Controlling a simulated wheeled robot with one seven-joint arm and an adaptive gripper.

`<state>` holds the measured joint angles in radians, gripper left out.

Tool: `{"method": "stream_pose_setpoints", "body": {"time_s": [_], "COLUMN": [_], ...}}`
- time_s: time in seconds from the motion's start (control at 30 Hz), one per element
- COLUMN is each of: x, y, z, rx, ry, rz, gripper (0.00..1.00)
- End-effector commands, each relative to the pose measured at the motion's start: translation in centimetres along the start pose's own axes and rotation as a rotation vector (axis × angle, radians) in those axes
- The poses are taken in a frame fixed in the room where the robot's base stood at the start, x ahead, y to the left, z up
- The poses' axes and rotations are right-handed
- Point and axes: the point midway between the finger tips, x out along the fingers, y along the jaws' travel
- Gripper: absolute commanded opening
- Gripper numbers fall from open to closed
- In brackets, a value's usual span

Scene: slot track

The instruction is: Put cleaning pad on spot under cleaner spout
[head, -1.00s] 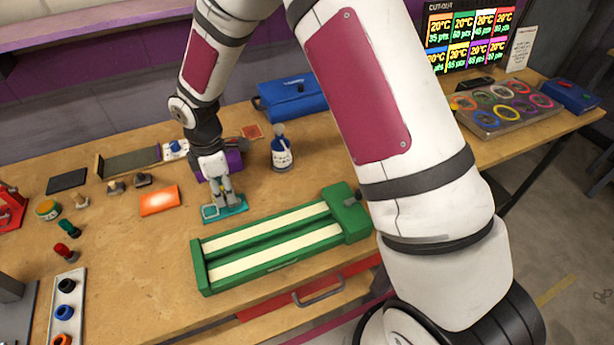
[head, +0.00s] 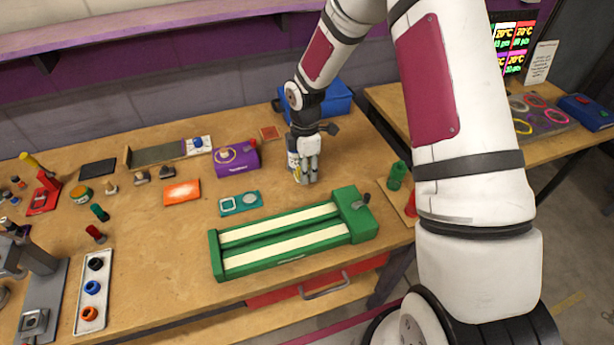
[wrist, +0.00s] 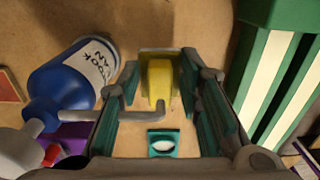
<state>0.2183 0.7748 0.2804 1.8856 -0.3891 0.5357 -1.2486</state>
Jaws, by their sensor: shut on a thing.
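My gripper (head: 307,178) is on the right part of the workbench, in front of the blue cleaner bottle (wrist: 65,80). In the wrist view, a yellow piece (wrist: 158,82), apparently the cleaning pad, sits between the teal-lined fingers, which are shut on it. The bottle's grey spout (wrist: 125,118) reaches across toward the yellow piece. The arm mostly hides the bottle in the head view, and I cannot make out the spot under the spout. A teal tray (head: 225,203) with a square outline and a grey oval lies to the gripper's left.
A green two-lane slot track (head: 214,257) lies in front of the gripper. A blue case (head: 335,98) stands behind. Bare wood lies between tray and bottle.

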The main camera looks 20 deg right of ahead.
Motion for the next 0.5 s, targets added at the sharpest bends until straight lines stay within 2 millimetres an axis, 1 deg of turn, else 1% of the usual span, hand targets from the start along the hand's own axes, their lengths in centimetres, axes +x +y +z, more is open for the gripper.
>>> {"method": "stream_pose_setpoints", "body": {"time_s": [0.03, 0.1, 0.2, 0.3, 0.5], "x": [0.6, 1.8, 3.0, 3.5, 3.5], "y": [-0.2, -0.3, -0.1, -0.1, 0.0], "z": [0.3, 0.2, 0.2, 0.3, 0.2], "rx": [0.002, 0.000, 0.000, 0.001, 0.001], "ry": [0.001, 0.000, 0.000, -0.001, -0.001], "rz": [-0.004, -0.006, -0.003, -0.001, 0.000], "gripper": [0.00, 0.00, 0.00, 0.00, 0.00]}}
